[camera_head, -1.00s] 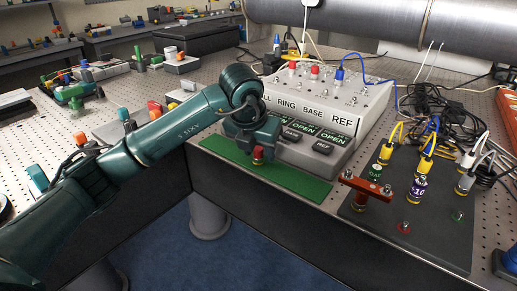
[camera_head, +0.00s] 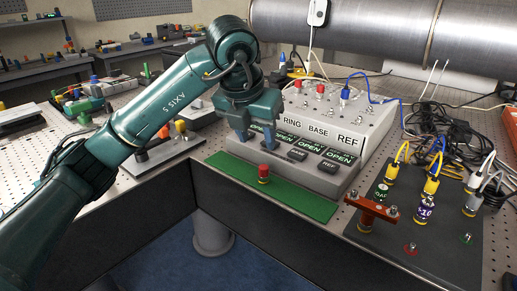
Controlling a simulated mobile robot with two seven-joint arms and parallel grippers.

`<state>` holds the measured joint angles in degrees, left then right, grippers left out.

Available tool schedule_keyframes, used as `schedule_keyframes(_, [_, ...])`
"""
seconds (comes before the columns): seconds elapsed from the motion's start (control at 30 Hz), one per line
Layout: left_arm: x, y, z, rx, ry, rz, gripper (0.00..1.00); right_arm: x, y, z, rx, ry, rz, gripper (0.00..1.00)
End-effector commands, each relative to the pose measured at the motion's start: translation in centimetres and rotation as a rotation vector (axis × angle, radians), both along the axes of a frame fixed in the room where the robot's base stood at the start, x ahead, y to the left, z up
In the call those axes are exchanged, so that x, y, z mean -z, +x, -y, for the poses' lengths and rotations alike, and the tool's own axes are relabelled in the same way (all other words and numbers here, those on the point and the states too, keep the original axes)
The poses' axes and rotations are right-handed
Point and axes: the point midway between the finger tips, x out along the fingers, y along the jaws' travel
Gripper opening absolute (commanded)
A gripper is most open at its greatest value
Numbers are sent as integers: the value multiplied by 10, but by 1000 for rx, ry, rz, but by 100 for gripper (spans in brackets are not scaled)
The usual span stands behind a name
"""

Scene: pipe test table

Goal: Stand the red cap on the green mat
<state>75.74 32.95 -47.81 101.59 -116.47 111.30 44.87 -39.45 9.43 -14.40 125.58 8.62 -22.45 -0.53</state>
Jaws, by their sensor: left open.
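The red cap (camera_head: 264,171) stands upright on the green mat (camera_head: 305,202), near the mat's middle. It has a red top and a yellowish band lower down. The green mat lies along the front edge of the table. My left gripper (camera_head: 256,137) is open and empty, above and behind the cap, with its blue-grey fingers apart and pointing down in front of the grey box. It is clear of the cap. My right gripper does not show.
A grey box (camera_head: 345,140) with labels RING, BASE and REF and several OPEN displays stands just behind the mat. At right, a dark board (camera_head: 415,225) carries a red-brown handle (camera_head: 372,207) and connectors with cables. A large pipe (camera_head: 375,30) runs across the back.

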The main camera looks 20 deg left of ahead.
Motion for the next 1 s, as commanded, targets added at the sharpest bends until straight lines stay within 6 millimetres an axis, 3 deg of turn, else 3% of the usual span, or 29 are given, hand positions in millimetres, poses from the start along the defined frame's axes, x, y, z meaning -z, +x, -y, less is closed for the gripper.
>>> schedule_keyframes(0.33, [-1,-3,3,14,-12,-8,43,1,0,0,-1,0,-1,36])
schedule_keyframes(0.47, [31,-17,39,147,-140,-84,43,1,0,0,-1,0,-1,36])
schedule_keyframes(0.6, [76,-68,120,400,-526,-246,43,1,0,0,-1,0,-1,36])
schedule_keyframes(0.73, [74,-126,180,518,-1032,-385,43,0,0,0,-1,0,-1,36])
schedule_keyframes(0.87, [46,-152,199,429,-1560,-473,43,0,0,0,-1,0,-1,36])
schedule_keyframes(1.0, [32,-137,178,85,-2068,-513,43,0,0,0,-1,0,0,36])
